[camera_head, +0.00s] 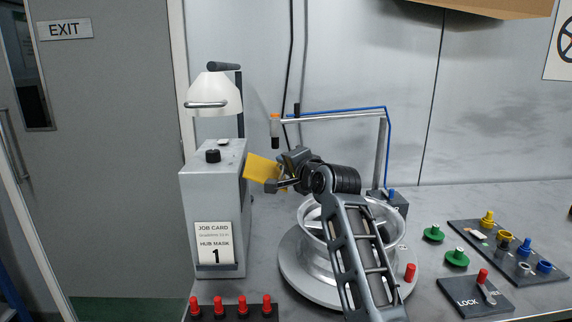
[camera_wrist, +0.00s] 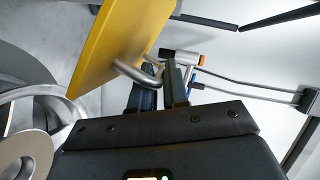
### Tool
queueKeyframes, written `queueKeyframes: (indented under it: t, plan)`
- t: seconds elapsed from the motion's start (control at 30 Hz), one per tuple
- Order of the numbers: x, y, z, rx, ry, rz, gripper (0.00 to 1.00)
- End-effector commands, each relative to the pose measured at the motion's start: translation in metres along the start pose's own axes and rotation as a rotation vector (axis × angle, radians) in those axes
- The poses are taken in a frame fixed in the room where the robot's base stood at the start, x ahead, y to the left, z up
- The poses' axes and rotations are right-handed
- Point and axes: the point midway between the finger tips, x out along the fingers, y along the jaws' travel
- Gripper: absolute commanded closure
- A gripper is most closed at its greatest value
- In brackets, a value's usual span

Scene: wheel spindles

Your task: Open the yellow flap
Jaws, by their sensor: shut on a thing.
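The yellow flap (camera_head: 261,168) is on the right side of the grey machine (camera_head: 212,185), standing out from it at a tilt. In the wrist view the flap (camera_wrist: 112,42) fills the upper left, with a bent metal handle (camera_wrist: 137,74) on its face. My gripper (camera_head: 283,182) is at the flap's right edge in the head view. In the wrist view my gripper's fingers (camera_wrist: 160,88) are shut on the handle. The opening behind the flap is hidden.
A silver wheel (camera_head: 318,225) sits on a round turntable (camera_head: 290,270) under my arm. A post with a horizontal bar (camera_head: 335,116) stands behind. Red pegs (camera_head: 243,305) line the front left. Green knobs (camera_head: 457,257), a LOCK plate (camera_head: 462,302) and a tray (camera_head: 550,275) lie right.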

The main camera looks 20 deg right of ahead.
Motion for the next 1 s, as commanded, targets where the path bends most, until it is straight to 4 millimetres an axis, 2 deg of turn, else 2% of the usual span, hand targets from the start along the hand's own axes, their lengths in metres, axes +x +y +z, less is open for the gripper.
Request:
queueKeyframes:
  t: [0.43, 0.47, 0.67, 1.0]
  plan:
    - [0.0006, -0.0027, 0.0025, 0.001, -0.004, -0.003, 1.00]
    - [0.0006, -0.0026, 0.0026, 0.001, -0.004, -0.003, 0.82]
    - [0.0004, -0.0018, 0.0017, 0.001, -0.003, -0.002, 0.64]
    - [-0.0061, 0.0003, 0.0015, 0.001, -0.002, 0.000, 0.64]
